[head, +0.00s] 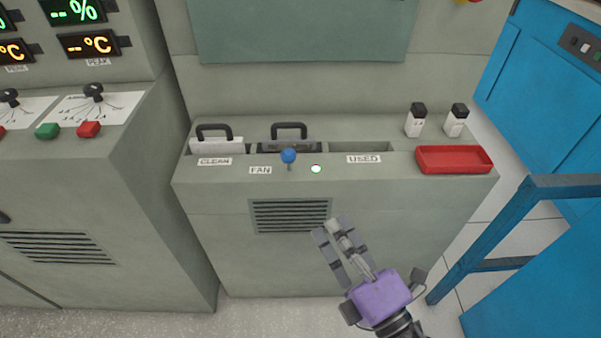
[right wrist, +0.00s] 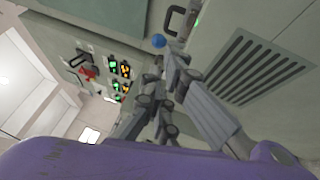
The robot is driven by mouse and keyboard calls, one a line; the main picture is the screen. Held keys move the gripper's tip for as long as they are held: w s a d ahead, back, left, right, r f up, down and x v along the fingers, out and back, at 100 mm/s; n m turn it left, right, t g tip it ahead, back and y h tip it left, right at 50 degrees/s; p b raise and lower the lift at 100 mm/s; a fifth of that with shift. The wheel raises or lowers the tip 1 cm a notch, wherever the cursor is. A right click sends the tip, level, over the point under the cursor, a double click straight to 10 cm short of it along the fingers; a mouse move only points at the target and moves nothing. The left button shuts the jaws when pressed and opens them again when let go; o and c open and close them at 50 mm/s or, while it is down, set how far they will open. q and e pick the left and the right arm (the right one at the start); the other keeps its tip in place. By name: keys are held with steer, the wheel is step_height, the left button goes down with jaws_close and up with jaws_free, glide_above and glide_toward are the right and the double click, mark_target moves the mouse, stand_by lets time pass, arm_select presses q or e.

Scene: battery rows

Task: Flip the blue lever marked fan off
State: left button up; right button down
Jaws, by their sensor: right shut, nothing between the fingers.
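The blue lever (head: 288,156) is a short stalk with a blue ball knob on the front edge of the grey cabinet, just right of the label FAN (head: 260,170). It appears upright. A small lit lamp (head: 316,169) with a pale green glow sits right of it. My right gripper (head: 329,228) is shut and empty, in front of the cabinet, below and right of the lever and apart from it. In the right wrist view the blue knob (right wrist: 158,41) shows beyond the fingertips (right wrist: 168,62). My left gripper is out of view.
Behind the lever are slots with black-handled blocks (head: 289,132), labelled CLEAN (head: 214,161) and USED (head: 364,159). A red tray (head: 454,160) and two small black-topped bottles (head: 415,120) stand right. A vent (head: 290,215) is below. A blue rail frame (head: 530,190) stands at right.

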steer(key=p, duration=0.2)
glide_toward(300, 174)
steer(key=w+a+r, duration=0.3)
steer(key=a+r, duration=0.1)
steer(key=r, duration=0.3)
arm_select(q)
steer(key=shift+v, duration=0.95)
arm_select(e)
steer(key=shift+w+a+f, duration=0.25)
steer(key=shift+w+a, duration=0.2)
steer(key=shift+w, duration=0.1)
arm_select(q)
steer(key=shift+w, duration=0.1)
